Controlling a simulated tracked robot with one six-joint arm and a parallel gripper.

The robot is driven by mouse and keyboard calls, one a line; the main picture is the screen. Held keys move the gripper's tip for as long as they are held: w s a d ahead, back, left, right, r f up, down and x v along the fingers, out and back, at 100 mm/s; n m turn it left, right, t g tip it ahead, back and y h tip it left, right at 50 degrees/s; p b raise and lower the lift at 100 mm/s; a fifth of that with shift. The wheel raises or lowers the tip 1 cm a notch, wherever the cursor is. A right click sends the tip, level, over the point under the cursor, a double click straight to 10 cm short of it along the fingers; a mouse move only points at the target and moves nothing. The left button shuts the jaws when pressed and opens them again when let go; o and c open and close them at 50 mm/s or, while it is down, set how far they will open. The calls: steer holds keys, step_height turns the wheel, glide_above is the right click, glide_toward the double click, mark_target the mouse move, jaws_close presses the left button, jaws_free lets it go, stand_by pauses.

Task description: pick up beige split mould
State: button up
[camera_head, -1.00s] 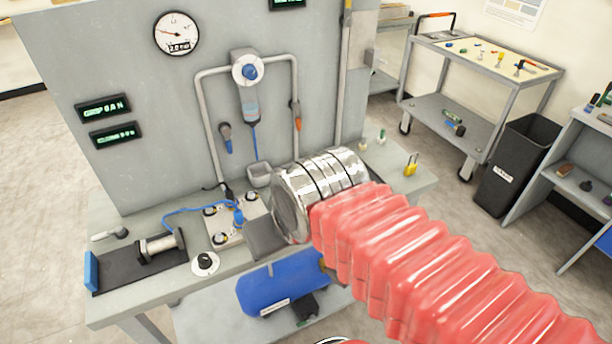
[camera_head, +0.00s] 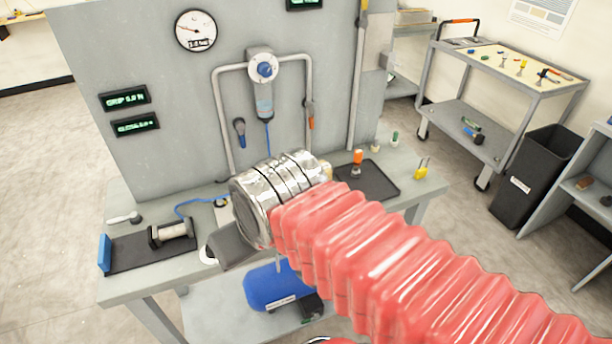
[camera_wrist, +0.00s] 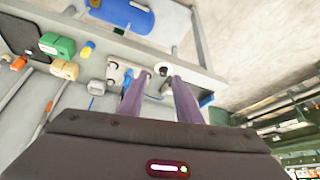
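A small beige block, which looks like the beige split mould (camera_wrist: 65,69), lies on the bench at the left of the wrist view, beside a green block (camera_wrist: 57,44). In the head view my red-sleeved arm and silver cuff cover most of that area. My gripper (camera_wrist: 160,76) shows two purple fingers, spread apart with nothing held between them. It hangs over the bench to the right of the beige block in the wrist view. A dark round knob (camera_wrist: 162,71) shows beyond the fingertips.
The grey bench (camera_head: 140,285) backs onto a panel with a gauge (camera_head: 196,31) and pipes. A black tray (camera_head: 375,182), an orange-topped item (camera_head: 357,160) and a yellow padlock-like item (camera_head: 421,170) stand on its right. A clamp fixture (camera_head: 170,233) sits left. A blue tank (camera_head: 272,286) lies below.

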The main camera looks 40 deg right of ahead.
steer(key=shift+a, duration=0.2)
steer(key=shift+o, duration=0.7)
steer(key=o, duration=0.3)
steer(key=shift+w+d+r+m, duration=0.15)
steer(key=shift+w+d+m, duration=0.1)
steer(key=shift+w+m, duration=0.2)
steer(key=o, duration=0.7)
steer(key=w+d+m, duration=0.1)
steer(key=w+m, duration=0.1)
steer(key=m, duration=0.1)
steer(key=w+d+r+m, duration=0.1)
steer(key=w+d+m, duration=0.2)
steer(key=w+m, duration=0.1)
steer(key=m, duration=0.1)
steer(key=shift+w+d+r+m, duration=0.15)
steer(key=shift+w+d+m, duration=0.05)
steer(key=shift+d+m, duration=0.15)
steer(key=shift+c, duration=0.2)
steer(key=w+d+f+m, duration=0.2)
steer(key=w+d+m, duration=0.2)
steer(key=d+m, duration=0.6)
steer(key=w+d+f+m, duration=0.3)
steer(key=w+d+m, duration=0.2)
steer(key=d+m, duration=0.4)
steer(key=w+d+f+m+g+h, duration=0.1)
steer(key=w+d+f+m, duration=0.2)
steer(key=d+m, duration=0.7)
steer(key=shift+w+d+m, duration=0.3)
steer(key=shift+w+d, duration=0.3)
steer(key=shift+w, duration=0.05)
